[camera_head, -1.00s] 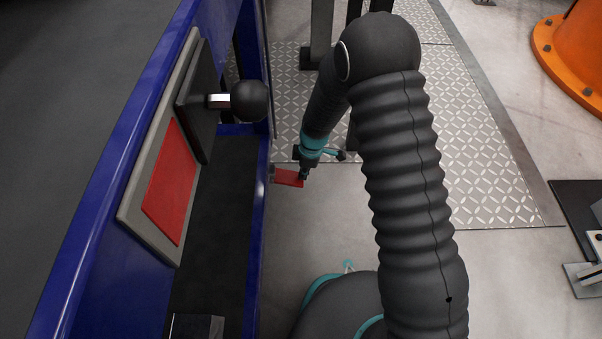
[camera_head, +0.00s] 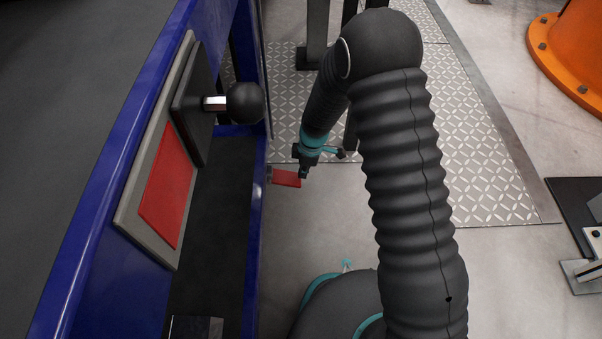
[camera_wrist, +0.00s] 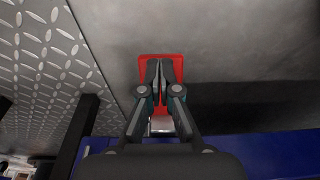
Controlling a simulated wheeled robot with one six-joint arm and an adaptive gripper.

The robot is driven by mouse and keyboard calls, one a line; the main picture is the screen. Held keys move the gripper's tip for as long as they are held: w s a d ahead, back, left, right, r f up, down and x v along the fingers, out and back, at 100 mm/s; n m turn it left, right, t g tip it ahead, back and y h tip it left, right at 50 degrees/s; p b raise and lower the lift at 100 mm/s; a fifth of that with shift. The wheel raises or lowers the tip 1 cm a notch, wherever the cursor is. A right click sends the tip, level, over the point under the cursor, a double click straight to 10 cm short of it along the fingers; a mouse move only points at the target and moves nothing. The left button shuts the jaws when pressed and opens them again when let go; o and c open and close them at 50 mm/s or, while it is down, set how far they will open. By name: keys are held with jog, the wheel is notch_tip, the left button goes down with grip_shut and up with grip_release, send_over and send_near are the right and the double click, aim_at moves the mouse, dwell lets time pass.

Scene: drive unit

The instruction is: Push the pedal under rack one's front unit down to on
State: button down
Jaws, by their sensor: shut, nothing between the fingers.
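The red pedal (camera_head: 286,178) sticks out to the right from the foot of the blue rack (camera_head: 255,205), low near the floor, in the head view. In the wrist view the red pedal (camera_wrist: 177,62) lies behind my fingertips, with its silver arm (camera_wrist: 162,125) running back to the blue frame. My gripper (camera_head: 303,174) is shut and empty, pointing down at the pedal's outer end. In the wrist view the tips of my gripper (camera_wrist: 161,62) overlap the red plate. I cannot tell whether they touch it. The pedal's exact tilt is unclear.
A black ball-ended lever (camera_head: 245,103) juts from the rack's panel, beside a red plate (camera_head: 168,190). Dark posts (camera_head: 316,35) stand behind my arm on the checkered metal plate (camera_head: 480,180). An orange base (camera_head: 575,50) is far right.

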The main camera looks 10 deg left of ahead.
jog(key=w+d+r+p, duration=0.1)
jog(key=d+r, duration=0.6)
jog(key=r, duration=0.2)
jog(key=shift+w+d, duration=0.2)
jog(key=shift+w, duration=0.2)
jog(key=s+d+r+m+t+p, duration=0.2)
jog(key=s+d+r+m, duration=0.5)
jog(key=r, duration=0.6)
jog(key=s+d+r+m+t+h+p, duration=0.1)
jog(key=s+d+r+m+p, duration=0.3)
jog(key=r, duration=0.9)
jog(key=s+d+r+m+t+p, duration=0.3)
jog(key=s+d+r+m, duration=0.6)
jog(key=s+r, duration=0.4)
jog(key=shift+d+r+m+h, duration=0.4)
jog(key=shift+r, duration=0.1)
